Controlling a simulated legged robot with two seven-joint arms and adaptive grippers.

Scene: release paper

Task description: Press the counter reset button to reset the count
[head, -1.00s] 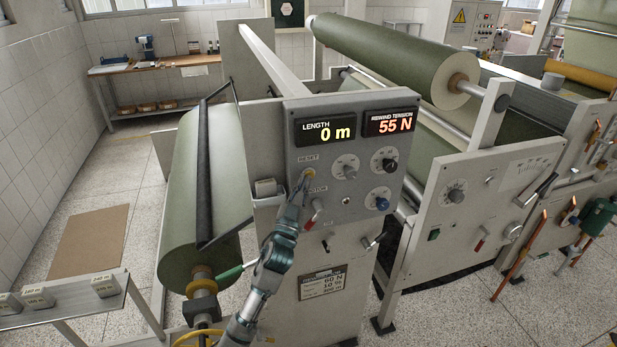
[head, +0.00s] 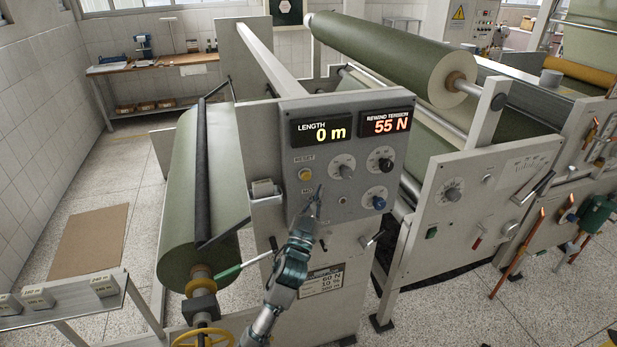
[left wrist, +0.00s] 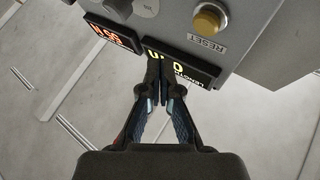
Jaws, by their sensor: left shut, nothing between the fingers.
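The counter reset button (head: 305,175) is a yellow round button under the RESET label on the grey control panel (head: 330,210). It also shows in the left wrist view (left wrist: 208,20), at the upper right. The length display (head: 320,131) above it reads 0 m. My left gripper (head: 317,192) is shut and empty, its tips in front of the panel, below and right of the button and apart from it. In the left wrist view its closed fingertips (left wrist: 166,62) overlap the length display. My right gripper is out of view.
The rewind tension display (head: 386,123) reads 55 N. A green roll (head: 205,200) with a green-handled lever (head: 240,265) is to the left of the panel.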

